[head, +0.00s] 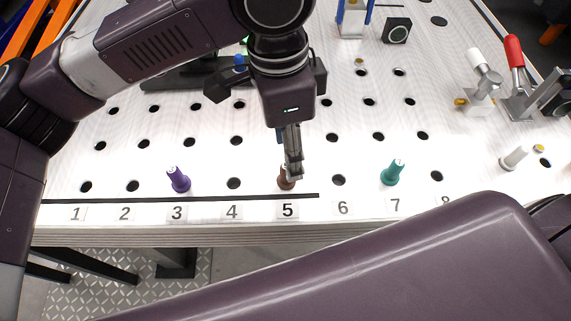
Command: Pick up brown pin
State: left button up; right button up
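The brown pin (285,184) stands in the hole above label 5, near the front edge of the white perforated table (260,215). My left gripper (293,172) points down over it, with its fingertips at the pin's top, which they partly hide. The fingers are seen nearly edge-on, so I cannot tell whether they are closed on the pin or only beside it. My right gripper is not in view.
A purple pin (178,180) stands at label 3 and a green pin (393,173) at label 7. A white pin (514,158) is at the right. A red-handled toggle clamp (515,52) and a black block (397,31) stand farther back.

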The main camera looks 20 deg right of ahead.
pick_arm(q)
jog(key=shift+w+a+r+y, duration=0.1)
jog(key=shift+w+a+y, duration=0.3)
jog(key=shift+w, duration=0.1)
jog(key=f, duration=0.2)
jog(key=f+p, duration=0.1)
jog(key=f, duration=0.2)
jog(key=s+f, duration=0.1)
jog(key=f, duration=0.1)
jog(key=shift+s+d+f+p, duration=0.1)
jog(key=shift+d+f+p, duration=0.15)
jog(key=shift+p, duration=0.1)
jog(key=shift+c, duration=0.4)
grip_shut()
